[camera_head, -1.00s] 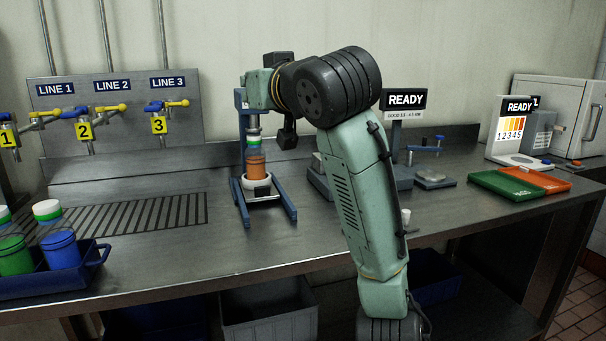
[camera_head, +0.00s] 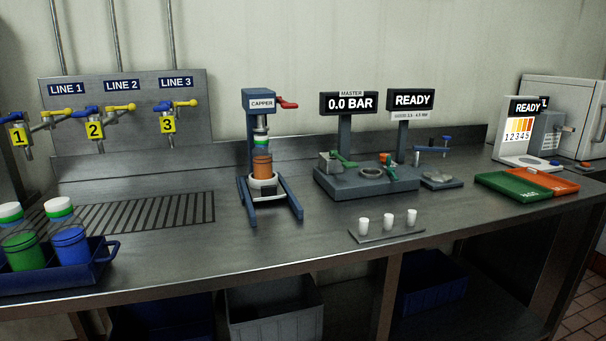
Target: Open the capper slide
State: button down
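The capper (camera_head: 258,150) stands on the bench, left of centre, with a dark blue column and a CAPPER label. A red lever (camera_head: 288,103) sticks out to the right at its top. Two blue rails (camera_head: 291,199) run forward from its foot. The slide (camera_head: 262,186), a pale round holder on a dark base, sits between the rails at the back, under the head. An orange-filled container (camera_head: 262,167) stands upright in the holder, with a white and green cap-like part (camera_head: 260,136) just above it. My gripper is not in view.
A gauge station (camera_head: 368,186) reading 0.0 BAR stands right of the capper. A small rack (camera_head: 387,234) of white cups lies in front. The bench before the rails is clear.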

aim_at(270, 188)
jog(key=i+l, duration=0.6)
jog(key=i, duration=0.4)
jog(key=j+u, duration=0.05)
